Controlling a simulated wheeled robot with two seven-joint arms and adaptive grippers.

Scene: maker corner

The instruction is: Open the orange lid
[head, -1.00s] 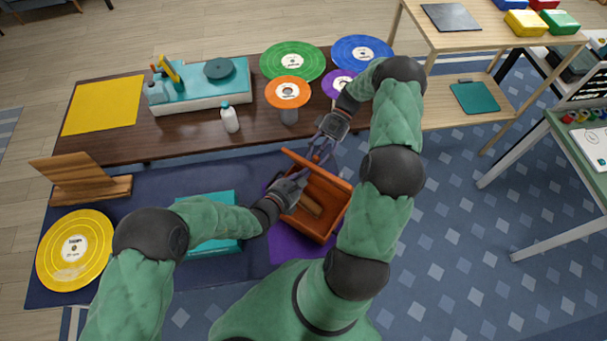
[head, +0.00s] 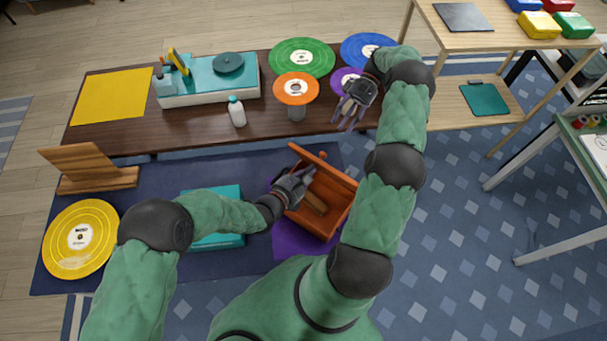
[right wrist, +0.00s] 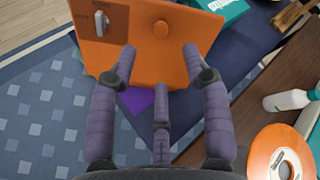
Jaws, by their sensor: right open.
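The orange box (head: 337,205) stands on the dark blue mat with its inside partly visible and a brown piece (head: 313,201) in it. An orange panel, apparently the lid (head: 325,168), stands raised at its far side. The right wrist view shows the panel's outer face (right wrist: 185,60) with a round knob and a grey metal fitting. My left gripper (head: 306,177) is at the box's left side, fingers pointing at the opening; I cannot tell whether they grip anything. My right gripper (head: 348,118) is open and empty, above the dark table's front edge, apart from the panel.
The dark table (head: 190,132) holds a white bottle (head: 237,112), an orange record (head: 296,82) on a stand, a teal record player (head: 205,90) and other records. A teal item (head: 215,240) lies left of the box under my left arm. A wooden stand (head: 95,170) is further left.

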